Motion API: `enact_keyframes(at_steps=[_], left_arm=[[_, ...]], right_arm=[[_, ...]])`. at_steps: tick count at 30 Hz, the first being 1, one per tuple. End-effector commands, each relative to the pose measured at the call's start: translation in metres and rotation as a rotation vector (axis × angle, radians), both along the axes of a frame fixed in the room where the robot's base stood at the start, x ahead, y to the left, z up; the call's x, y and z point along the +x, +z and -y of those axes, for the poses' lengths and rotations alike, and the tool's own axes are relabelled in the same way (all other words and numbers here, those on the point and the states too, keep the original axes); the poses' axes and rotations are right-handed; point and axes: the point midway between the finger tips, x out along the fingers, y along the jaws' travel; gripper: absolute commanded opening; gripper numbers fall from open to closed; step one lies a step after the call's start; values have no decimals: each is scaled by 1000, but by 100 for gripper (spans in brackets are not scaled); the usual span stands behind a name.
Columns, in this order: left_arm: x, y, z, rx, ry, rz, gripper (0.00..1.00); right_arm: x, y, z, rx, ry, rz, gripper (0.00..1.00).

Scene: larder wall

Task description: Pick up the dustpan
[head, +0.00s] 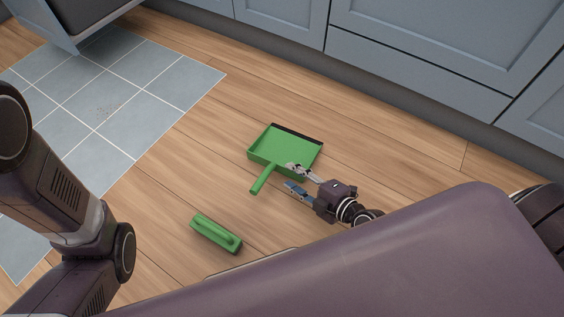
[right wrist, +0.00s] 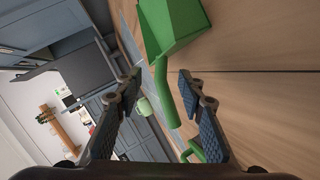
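The green dustpan (head: 290,146) lies on the wooden floor, its dark front lip toward the cabinets and its handle (head: 262,180) toward me. My right gripper (head: 292,178) is open beside the handle, with one finger over the pan's near edge. In the right wrist view the dustpan (right wrist: 172,24) is at the top, and its handle (right wrist: 166,92) shows beyond and between the two open fingers (right wrist: 160,82), with no clear contact. My left arm shows in the head view, but its gripper is out of frame.
A green brush (head: 216,233) lies on the floor, nearer to me and left of the dustpan. Grey-blue cabinets (head: 420,50) stand along the far side. Grey tiles (head: 120,90) are at the left, below an open appliance door (head: 95,15). Floor around the dustpan is mostly clear.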

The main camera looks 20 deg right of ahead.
Motion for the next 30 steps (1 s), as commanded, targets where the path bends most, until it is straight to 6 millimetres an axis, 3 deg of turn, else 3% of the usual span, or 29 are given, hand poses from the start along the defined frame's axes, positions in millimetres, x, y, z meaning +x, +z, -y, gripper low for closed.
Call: enact_keyframes(at_steps=[18,28,30], left_arm=[[-4,-17,-1,-1,-2,10,40],[-5,-17,-1,-2,-2,11,40],[-5,-17,-1,-2,-2,11,40]], right_arm=[[58,-27,-28,1,-1,4,36],[64,-30,-31,-1,2,3,36],[64,-30,-31,-1,2,3,29]])
